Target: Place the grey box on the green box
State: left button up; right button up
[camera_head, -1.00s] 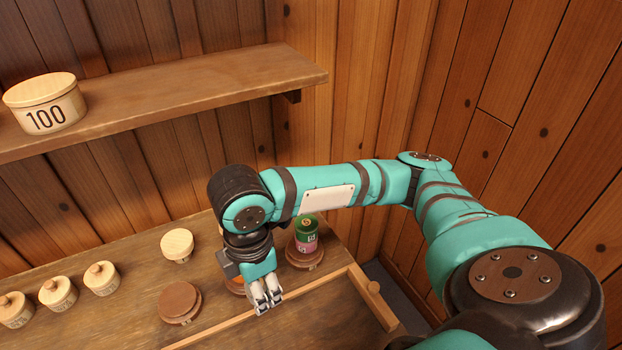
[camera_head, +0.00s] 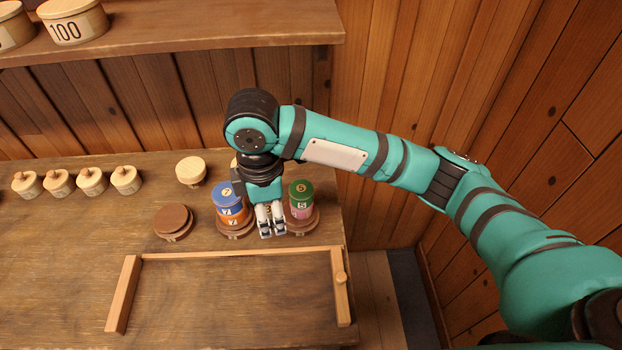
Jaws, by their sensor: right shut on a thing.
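The green box (camera_head: 301,188) bears a 5 and sits on a pink box (camera_head: 301,211), which stands on a brown spool (camera_head: 313,224) right of my right gripper. My right gripper (camera_head: 271,230) points down just left of that stack, its fingers close together. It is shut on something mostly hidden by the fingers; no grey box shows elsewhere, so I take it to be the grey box. Whether it touches the stack, I cannot tell. My left gripper is out of view.
A blue box (camera_head: 228,193) sits on an orange box (camera_head: 235,217) on another spool, close left of my gripper. A bare brown spool (camera_head: 173,220) and a pale spool (camera_head: 190,170) stand farther left. A wooden frame (camera_head: 235,253) lies in front. Several lidded pots (camera_head: 92,181) line the left.

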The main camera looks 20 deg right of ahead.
jog(key=w+d+p, duration=0.2)
jog(key=w+d, duration=0.3)
jog(key=w, duration=0.1)
jog(key=p, duration=0.1)
send_over(302, 188)
jog(key=shift+a+f, duration=0.1)
jog(key=shift+f, duration=0.45)
notch_tip(302, 188, down, 3)
jog(key=shift+r+p, duration=0.2)
jog(key=shift+p, duration=0.55)
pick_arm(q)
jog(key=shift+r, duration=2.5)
pick_arm(e)
jog(key=shift+f, duration=0.5)
jog(key=shift+f, duration=0.1)
jog(key=o, duration=1)
jog(key=shift+c, duration=0.2)
